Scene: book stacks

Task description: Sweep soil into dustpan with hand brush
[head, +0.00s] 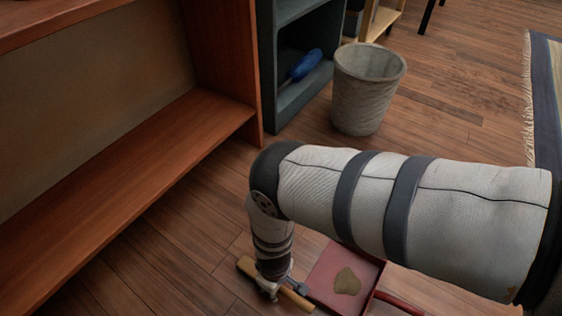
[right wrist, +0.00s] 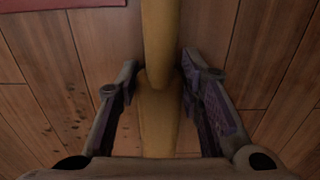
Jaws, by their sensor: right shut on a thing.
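My right gripper (head: 270,289) is low over the floor in the head view, shut on the hand brush (head: 296,299), which has a tan wooden body. In the right wrist view the brush (right wrist: 158,110) runs between the two fingers of the gripper (right wrist: 160,85); its bristles are hidden. The red dustpan (head: 325,268) lies on the floor just right of the brush, with its red handle pointing right. A brown patch of soil (head: 347,282) lies in the pan. Small dark soil specks (right wrist: 70,126) dot the floor in the wrist view. My left gripper is not in view.
A reddish wooden shelf (head: 120,160) stands along the left. A dark teal bookcase (head: 288,103) holding a blue object (head: 306,64) is behind it. A grey waste bin (head: 365,95) stands beyond my arm. A fringed rug (head: 547,110) lies at the right, with clear floor between.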

